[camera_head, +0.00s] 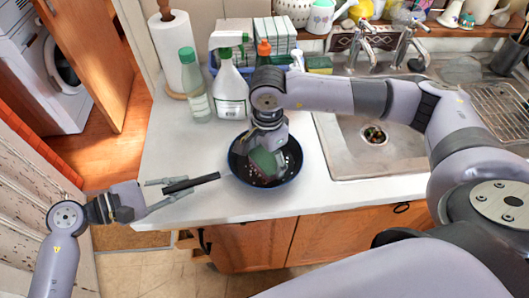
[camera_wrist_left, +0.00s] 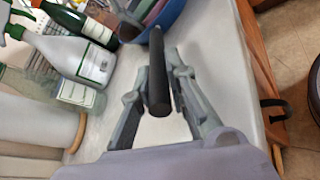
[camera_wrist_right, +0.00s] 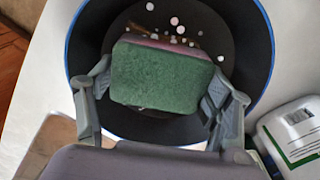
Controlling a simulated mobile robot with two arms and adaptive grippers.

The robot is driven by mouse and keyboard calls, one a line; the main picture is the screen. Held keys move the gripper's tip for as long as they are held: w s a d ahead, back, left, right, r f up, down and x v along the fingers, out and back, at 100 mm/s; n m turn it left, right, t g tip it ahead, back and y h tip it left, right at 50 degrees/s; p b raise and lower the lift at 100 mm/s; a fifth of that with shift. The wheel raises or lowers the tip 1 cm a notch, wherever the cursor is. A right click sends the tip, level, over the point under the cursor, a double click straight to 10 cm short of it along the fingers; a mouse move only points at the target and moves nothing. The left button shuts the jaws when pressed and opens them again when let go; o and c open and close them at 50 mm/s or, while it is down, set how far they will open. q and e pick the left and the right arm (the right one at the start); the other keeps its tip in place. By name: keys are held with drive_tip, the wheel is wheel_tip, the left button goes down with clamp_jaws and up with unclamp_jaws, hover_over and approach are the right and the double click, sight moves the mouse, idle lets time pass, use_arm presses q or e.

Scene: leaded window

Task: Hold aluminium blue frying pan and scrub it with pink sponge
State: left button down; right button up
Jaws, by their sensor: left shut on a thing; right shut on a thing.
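The blue-rimmed frying pan (camera_head: 293,162) with a dark inside is over the counter, left of the sink. Its black handle (camera_head: 205,180) points left. My left gripper (camera_head: 172,187) is shut on the handle, with a finger on each side of it in the left wrist view (camera_wrist_left: 157,85). My right gripper (camera_head: 268,146) is shut on the sponge (camera_head: 264,164) inside the pan. The right wrist view shows the sponge's green face (camera_wrist_right: 160,78) and a pink edge. Pale and brown specks (camera_wrist_right: 176,28) show on the pan's inside. Whether the sponge touches the pan is unclear.
A spray bottle (camera_head: 230,92), a green-capped bottle (camera_head: 193,88) and a paper towel roll (camera_head: 173,45) stand behind the pan. The sink (camera_head: 350,155) is right of it. The counter (camera_head: 180,150) is clear left of the pan. Its front edge is close.

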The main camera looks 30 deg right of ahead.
drive_tip(key=shift+w+f, duration=0.1)
drive_tip(key=shift+w, duration=0.9)
drive_tip(key=shift+s, duration=0.5)
drive_tip(key=shift+a, duration=0.55)
drive_tip(key=shift+d, duration=1.1)
drive_tip(key=shift+a, duration=1.15)
drive_tip(key=shift+d, duration=1.15)
drive_tip(key=shift+s+a, duration=0.1)
drive_tip(key=shift+a, duration=0.5)
drive_tip(key=shift+s, duration=0.5)
use_arm(q)
drive_tip(key=shift+w, duration=0.1)
use_arm(e)
drive_tip(key=shift+w, duration=1.15)
drive_tip(key=shift+s, duration=1.1)
drive_tip(key=shift+w, duration=1.05)
drive_tip(key=shift+s, duration=0.55)
